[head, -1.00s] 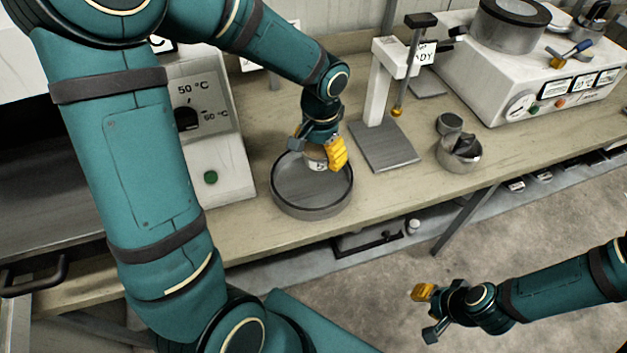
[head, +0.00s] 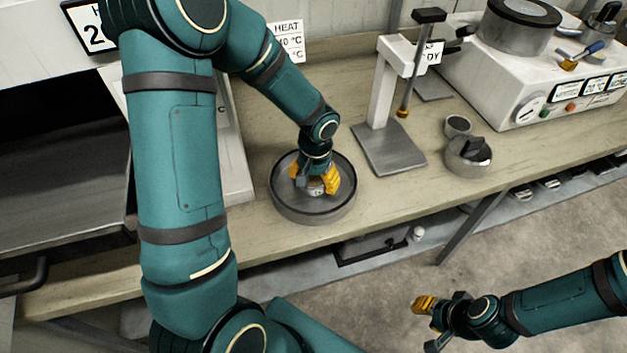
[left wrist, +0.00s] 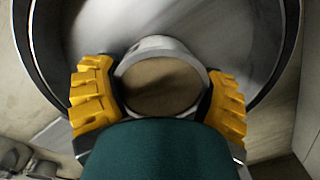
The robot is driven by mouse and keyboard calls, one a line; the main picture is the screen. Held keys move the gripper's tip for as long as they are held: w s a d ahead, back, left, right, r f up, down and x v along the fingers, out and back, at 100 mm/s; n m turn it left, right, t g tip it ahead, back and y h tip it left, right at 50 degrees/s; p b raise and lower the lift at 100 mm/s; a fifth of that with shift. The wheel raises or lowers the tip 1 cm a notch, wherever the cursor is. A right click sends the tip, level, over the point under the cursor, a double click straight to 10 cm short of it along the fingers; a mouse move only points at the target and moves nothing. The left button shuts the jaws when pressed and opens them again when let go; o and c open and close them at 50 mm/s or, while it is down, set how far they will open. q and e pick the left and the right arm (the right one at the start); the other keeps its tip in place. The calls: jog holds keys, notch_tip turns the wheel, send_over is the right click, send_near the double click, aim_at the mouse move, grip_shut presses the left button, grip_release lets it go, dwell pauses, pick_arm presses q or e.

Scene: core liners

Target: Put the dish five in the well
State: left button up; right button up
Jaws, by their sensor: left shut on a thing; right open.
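My left gripper (head: 314,180) is shut on a small round pale dish (head: 316,188), which I take for dish five. In the left wrist view the dish (left wrist: 160,84) sits upright between the yellow fingers, with a flat tan content inside its light rim. The dish is over the middle of a wide, round grey pan (head: 312,213) with a dark rim, probably the well. The pan's wall (left wrist: 45,70) curves around it in the left wrist view. I cannot tell whether the dish touches the pan's floor. My right gripper (head: 432,325) is open and empty, out in front of the bench.
Right of the pan stands a white post on a grey plate (head: 390,148). Beyond it are a small cup (head: 457,126), a round metal pot (head: 468,158) and a white machine (head: 540,90). A white heater unit (head: 236,165) and a dark opening (head: 60,150) are left.

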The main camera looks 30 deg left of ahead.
aim_at(315, 177)
pick_arm(q)
jog(key=shift+f, duration=0.15)
jog(key=o, duration=1.1)
jog(key=shift+o, duration=0.2)
jog(key=shift+r, duration=0.25)
notch_tip(315, 177, up, 12)
jog(key=p, duration=0.2)
jog(key=shift+d+p, duration=0.25)
jog(key=shift+p, duration=0.15)
jog(key=shift+f, duration=0.15)
